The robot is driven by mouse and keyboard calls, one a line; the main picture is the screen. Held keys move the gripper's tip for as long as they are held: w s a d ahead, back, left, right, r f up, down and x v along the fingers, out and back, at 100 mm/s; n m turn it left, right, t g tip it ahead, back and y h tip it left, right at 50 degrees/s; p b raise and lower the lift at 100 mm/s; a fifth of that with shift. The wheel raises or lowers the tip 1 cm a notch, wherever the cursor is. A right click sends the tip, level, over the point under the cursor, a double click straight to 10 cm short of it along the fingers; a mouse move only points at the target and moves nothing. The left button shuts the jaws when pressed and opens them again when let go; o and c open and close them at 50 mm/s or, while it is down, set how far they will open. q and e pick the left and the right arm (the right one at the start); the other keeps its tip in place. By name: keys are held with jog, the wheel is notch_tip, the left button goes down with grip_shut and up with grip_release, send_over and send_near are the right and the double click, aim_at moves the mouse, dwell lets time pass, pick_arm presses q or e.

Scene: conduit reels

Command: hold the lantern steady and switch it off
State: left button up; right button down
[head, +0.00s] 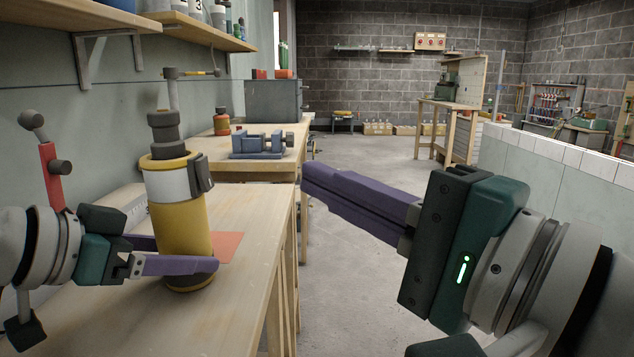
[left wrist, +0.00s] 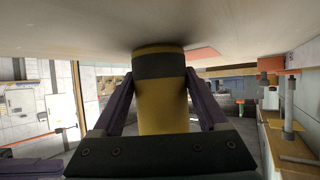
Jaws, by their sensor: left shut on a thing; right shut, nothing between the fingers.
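The lantern (head: 180,225) is a yellow cylinder with a pale band, a dark stepped top and a dark base. It stands upright on the wooden bench (head: 255,215). A dark block (head: 203,172) sits at the right of its upper rim; I cannot tell if this is the switch. My left gripper (head: 195,256) is shut on the lantern's lower body, one purple finger on each side. The left wrist view, with the bench at its top, shows the lantern (left wrist: 162,105) between both fingers. My right gripper (head: 308,183) is shut and empty, right of the lantern and apart from it.
An orange-red mat (head: 228,247) lies behind the lantern. A shelf (head: 205,36) hangs on the left wall. The floor (head: 365,155) beyond my right gripper is clear.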

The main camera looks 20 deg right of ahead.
pick_arm(q)
jog(key=o, duration=0.9)
jog(key=shift+a, duration=0.1)
